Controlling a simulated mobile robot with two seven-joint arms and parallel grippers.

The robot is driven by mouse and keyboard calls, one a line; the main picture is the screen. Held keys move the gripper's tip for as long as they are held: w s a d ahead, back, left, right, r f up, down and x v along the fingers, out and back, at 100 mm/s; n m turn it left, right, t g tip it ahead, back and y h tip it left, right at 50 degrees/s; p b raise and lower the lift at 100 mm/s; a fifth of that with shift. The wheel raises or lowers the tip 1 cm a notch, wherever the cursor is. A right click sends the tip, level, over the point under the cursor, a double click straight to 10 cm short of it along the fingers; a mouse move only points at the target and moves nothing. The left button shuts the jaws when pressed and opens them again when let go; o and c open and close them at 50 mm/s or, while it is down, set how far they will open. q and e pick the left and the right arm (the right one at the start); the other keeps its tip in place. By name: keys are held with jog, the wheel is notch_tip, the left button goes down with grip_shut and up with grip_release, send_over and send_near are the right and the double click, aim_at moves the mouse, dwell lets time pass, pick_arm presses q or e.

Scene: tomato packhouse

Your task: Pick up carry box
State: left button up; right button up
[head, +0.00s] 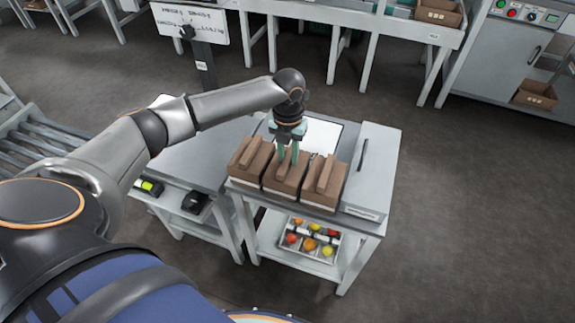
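Three brown carry boxes with raised bar handles stand in a row on a grey table: a left one (247,162), a middle one (285,187) and a right one (323,188). My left gripper (288,160) points down at the middle box, its two green fingers apart at the far end of that box's handle. I cannot tell whether the fingers touch or hold the handle. The middle box appears to rest level on the table. My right gripper is not in view.
A white tray of red, orange and yellow tomatoes (309,243) sits on the shelf below. A grey cabinet with a dark handle (371,160) stands right of the boxes. A sign (190,22) rises behind. Floor to the right is clear.

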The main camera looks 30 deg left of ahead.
pick_arm(q)
grip_shut()
jog(key=shift+r, duration=0.2)
dwell(0.3)
